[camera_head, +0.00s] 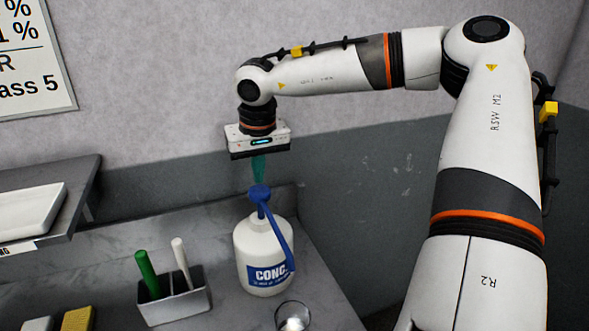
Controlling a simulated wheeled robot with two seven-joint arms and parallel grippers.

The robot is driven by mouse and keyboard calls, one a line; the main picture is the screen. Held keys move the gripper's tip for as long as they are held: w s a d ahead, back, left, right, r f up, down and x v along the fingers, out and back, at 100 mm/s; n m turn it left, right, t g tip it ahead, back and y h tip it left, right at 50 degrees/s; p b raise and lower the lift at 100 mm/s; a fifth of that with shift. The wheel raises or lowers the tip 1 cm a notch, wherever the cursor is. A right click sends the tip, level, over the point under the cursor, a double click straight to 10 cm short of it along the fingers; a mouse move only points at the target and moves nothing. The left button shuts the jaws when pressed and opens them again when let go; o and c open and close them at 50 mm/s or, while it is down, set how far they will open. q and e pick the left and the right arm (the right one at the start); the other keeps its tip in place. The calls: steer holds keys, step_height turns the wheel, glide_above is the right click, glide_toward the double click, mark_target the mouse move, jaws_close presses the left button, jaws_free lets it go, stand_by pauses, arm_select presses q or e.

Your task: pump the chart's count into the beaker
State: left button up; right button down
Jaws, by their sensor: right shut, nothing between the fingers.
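A white bottle (258,238) with a blue label reading "CONC." stands upright on the grey bench. Its blue pump head (259,193) is on top, with a blue spout slanting down to the right. The clear beaker (292,316) stands in front of the bottle, partly cut off by the bottom edge, with something pale inside. My right gripper (259,178) points straight down over the pump head, its teal fingers shut and empty; I cannot tell if they touch it. The chart (35,60) on the wall at upper left is cut off, showing "%", "1 %" and "ass 5". My left gripper is out of view.
A grey holder (176,307) with a green-handled and a white-handled tool stands left of the bottle. A shelf (88,180) with a white tray (30,212) juts out at left. A yellow block (77,319) lies at the bottom left. The wall is close behind.

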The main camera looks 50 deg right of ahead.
step_height(320, 180, up, 6)
steer(key=p, duration=0.4)
steer(key=shift+f, duration=0.1)
stand_by(0.5)
